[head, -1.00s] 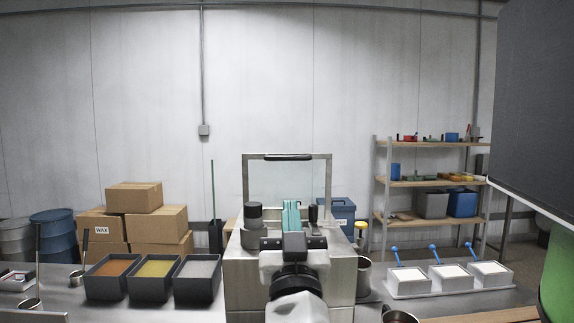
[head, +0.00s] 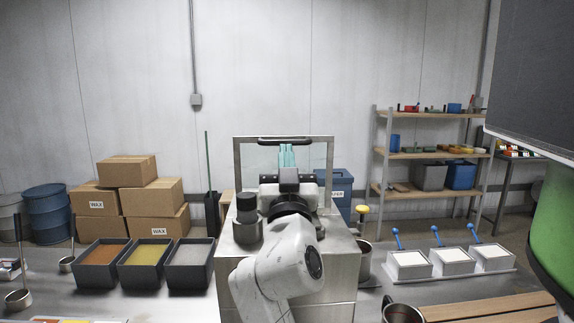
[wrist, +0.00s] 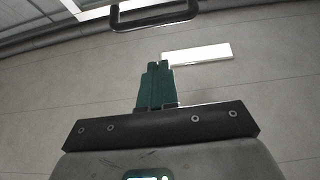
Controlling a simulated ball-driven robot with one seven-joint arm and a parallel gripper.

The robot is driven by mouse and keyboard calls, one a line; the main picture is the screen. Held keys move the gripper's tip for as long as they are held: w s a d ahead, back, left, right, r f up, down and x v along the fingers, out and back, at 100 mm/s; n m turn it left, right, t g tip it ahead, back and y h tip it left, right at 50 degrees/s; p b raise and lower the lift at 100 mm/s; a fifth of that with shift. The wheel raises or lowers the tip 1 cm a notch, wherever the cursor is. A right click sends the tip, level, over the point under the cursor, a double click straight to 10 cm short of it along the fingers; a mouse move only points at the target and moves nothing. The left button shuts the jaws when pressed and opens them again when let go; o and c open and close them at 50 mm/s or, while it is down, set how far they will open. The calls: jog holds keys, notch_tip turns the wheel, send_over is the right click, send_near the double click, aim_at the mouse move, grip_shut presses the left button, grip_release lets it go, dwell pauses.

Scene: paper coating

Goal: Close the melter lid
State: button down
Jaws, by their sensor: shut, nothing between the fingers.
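The melter (head: 335,255) is a metal box in the middle of the bench. Its lid (head: 240,165) stands upright and open at the back, a metal frame around a clear pane. A black bar handle (head: 285,140) runs along its top edge. My gripper (head: 287,148) has teal fingers pointing up and shut, with nothing between them. In the head view its tips overlap the lid just below the handle. In the wrist view the shut fingertips (wrist: 158,65) lie below the handle (wrist: 153,15), with a visible gap. My arm hides much of the melter's top.
Three dark trays (head: 145,262) stand left of the melter. A dark cylindrical fitting (head: 247,215) sits on its top left. White trays (head: 455,262) with blue scoops stand to the right. A metal pot (head: 402,312) is at the front right.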

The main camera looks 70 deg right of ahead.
jog(key=shift+w+d, duration=0.35)
jog(key=shift+d, duration=0.45)
jog(key=shift+w+d, duration=0.3)
jog(key=shift+d, duration=0.5)
jog(key=shift+w+d, duration=0.35)
jog(key=shift+d, duration=0.45)
jog(key=shift+r+p, duration=0.15)
jog(key=shift+p, duration=0.15)
